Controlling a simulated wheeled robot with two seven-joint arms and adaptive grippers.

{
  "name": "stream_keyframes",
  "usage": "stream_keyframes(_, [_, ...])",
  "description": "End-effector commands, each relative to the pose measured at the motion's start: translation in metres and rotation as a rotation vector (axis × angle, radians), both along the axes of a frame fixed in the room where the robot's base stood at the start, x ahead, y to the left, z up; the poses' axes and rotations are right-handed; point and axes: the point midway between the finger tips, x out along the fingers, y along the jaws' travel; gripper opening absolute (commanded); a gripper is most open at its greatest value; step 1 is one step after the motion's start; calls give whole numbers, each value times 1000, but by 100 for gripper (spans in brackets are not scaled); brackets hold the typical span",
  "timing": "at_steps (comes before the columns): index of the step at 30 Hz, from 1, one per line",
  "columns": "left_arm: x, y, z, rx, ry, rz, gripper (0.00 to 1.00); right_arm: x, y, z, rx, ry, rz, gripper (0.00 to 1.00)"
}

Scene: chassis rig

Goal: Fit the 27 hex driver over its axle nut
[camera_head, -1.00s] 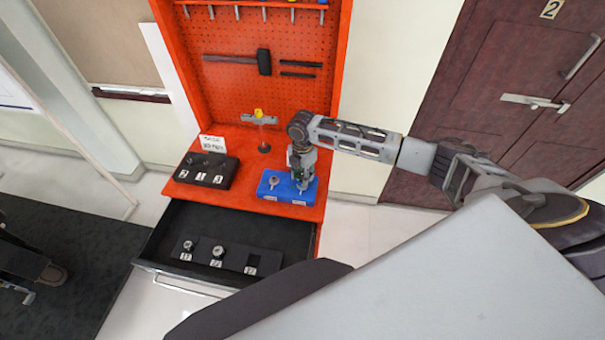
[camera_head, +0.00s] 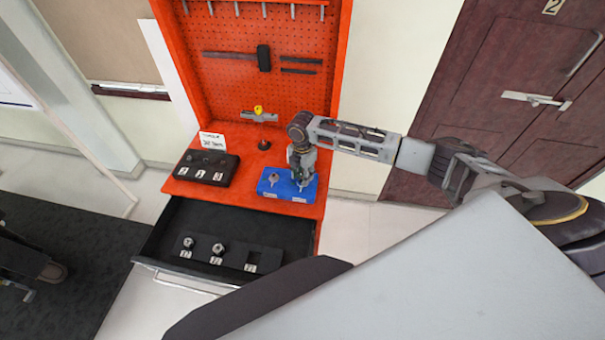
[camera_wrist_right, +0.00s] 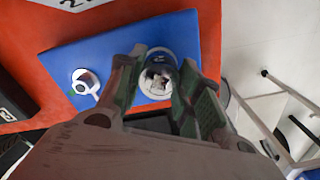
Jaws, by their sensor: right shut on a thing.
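A blue block (camera_head: 271,187) sits on the red bench, with a small grey axle nut (camera_head: 274,179) standing on its left part. My right gripper (camera_head: 302,180) points down over the right part of the block. In the right wrist view my right gripper (camera_wrist_right: 165,95) is shut around a round grey metal piece, which I take to be the hex driver (camera_wrist_right: 158,70), low over the blue block (camera_wrist_right: 100,50). Whether it sits around a nut is hidden by the fingers. The other nut (camera_wrist_right: 84,82) stands apart to the left.
An open black drawer (camera_head: 180,216) below holds a dark tray with numbered slots; the right slot looks empty. A black numbered block (camera_head: 205,168) and a white sign stand left on the bench. A pegboard with tools (camera_head: 290,100) rises behind.

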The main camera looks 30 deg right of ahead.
Motion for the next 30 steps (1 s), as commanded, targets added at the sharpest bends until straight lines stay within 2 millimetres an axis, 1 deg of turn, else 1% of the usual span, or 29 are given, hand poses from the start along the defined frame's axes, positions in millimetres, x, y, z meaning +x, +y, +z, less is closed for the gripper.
stream_keyframes(8, [0, 0, 0, 0, 0, 0, 32, 0, 0, 0, 0, 0, 0, 9])
stream_keyframes(9, [0, 0, 0, 0, 0, 0, 32, 0, 0, 0, 0, 0, 0, 37])
stream_keyframes(14, [0, 0, 0, 0, 0, 0, 32, 0, 0, 0, 0, 0, 0, 58])
stream_keyframes(15, [0, 0, 0, 0, 0, 0, 32, 0, 0, 0, 0, 0, 0, 60])
stream_keyframes(21, [0, 0, 0, 0, 0, 0, 32, 0, 0, 0, 0, 0, 0, 60])
stream_keyframes(25, [-1, 4, 0, 3, 1, 0, 32, 0, 0, 0, 0, 0, 0, 60])
stream_keyframes(30, [-1, 2, 0, 2, 1, 0, 32, 0, 0, 7, -1, -1, 0, 60])
